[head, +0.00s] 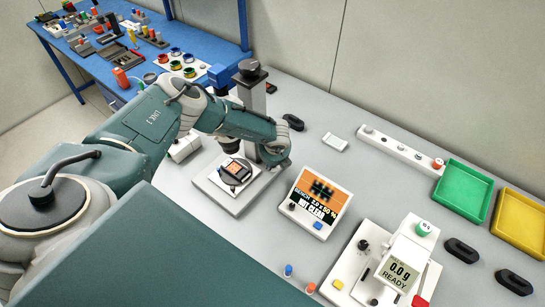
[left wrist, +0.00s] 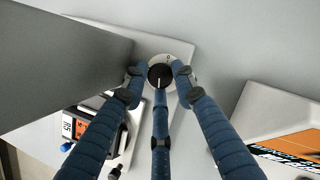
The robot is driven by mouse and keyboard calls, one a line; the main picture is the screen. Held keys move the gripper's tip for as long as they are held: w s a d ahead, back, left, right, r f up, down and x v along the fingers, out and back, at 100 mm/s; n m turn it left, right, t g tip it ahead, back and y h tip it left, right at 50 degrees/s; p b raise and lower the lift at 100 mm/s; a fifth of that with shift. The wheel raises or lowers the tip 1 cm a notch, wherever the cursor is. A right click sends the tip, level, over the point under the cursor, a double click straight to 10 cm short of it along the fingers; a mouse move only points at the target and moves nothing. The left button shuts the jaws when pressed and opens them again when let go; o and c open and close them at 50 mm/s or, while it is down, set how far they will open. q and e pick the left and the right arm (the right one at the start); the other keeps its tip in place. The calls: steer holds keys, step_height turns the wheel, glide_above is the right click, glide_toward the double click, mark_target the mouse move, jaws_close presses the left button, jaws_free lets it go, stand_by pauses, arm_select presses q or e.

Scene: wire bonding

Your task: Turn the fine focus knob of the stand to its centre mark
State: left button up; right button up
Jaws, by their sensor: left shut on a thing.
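The fine focus knob (left wrist: 155,72) is a small black round knob with a white pointer line, set on a pale round dial (left wrist: 165,60) with small marks. The line points toward the bottom of the left wrist view. My left gripper (left wrist: 159,79) is shut on the knob, with blue fingers on both sides and a third finger below. In the head view the stand has a grey column (head: 256,98) and a pale base (head: 219,203). My left arm crosses in front of the stand and hides the knob there. My right gripper is not in view.
A monitor (head: 319,203) with an orange screen stands right of the stand. A white device reading READY (head: 397,272) is at front right. Green (head: 464,193) and yellow (head: 522,222) trays lie far right. A blue table (head: 214,45) stands behind.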

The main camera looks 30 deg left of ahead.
arm_select(q)
steer(key=o, duration=1)
steer(key=shift+w+a+r, duration=0.2)
steer(key=shift+w+r, duration=0.15)
steer(key=shift+w, duration=0.05)
steer(key=shift+o, duration=0.4)
steer(key=shift+s+d+f, duration=0.1)
steer(key=shift+d+f, duration=0.05)
steer(key=shift+f, duration=0.05)
steer(key=v, duration=1.2)
